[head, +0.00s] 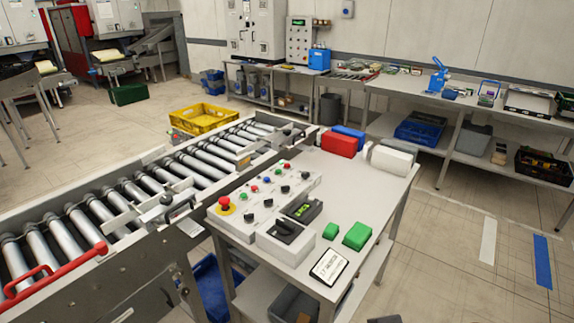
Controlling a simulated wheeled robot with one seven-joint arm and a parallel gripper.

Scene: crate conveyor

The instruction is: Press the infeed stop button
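A light grey control box (310,185) lies on the grey side table (320,207) beside the roller conveyor. Its near left end carries a large red mushroom button (225,202) on a yellow base. A row of small coloured buttons runs along the box, with red, blue and green caps, among them a small red button (254,188). Several black knobs form a second row. Labels are too small to read, so I cannot tell which button is the infeed stop. My gripper is not visible.
The roller conveyor (88,228) runs along the left, with a red bent handle (50,278) at its near end. Green blocks (357,236), a white card (329,266), and red (339,143) and white (391,160) items share the table. Floor is clear to the right.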

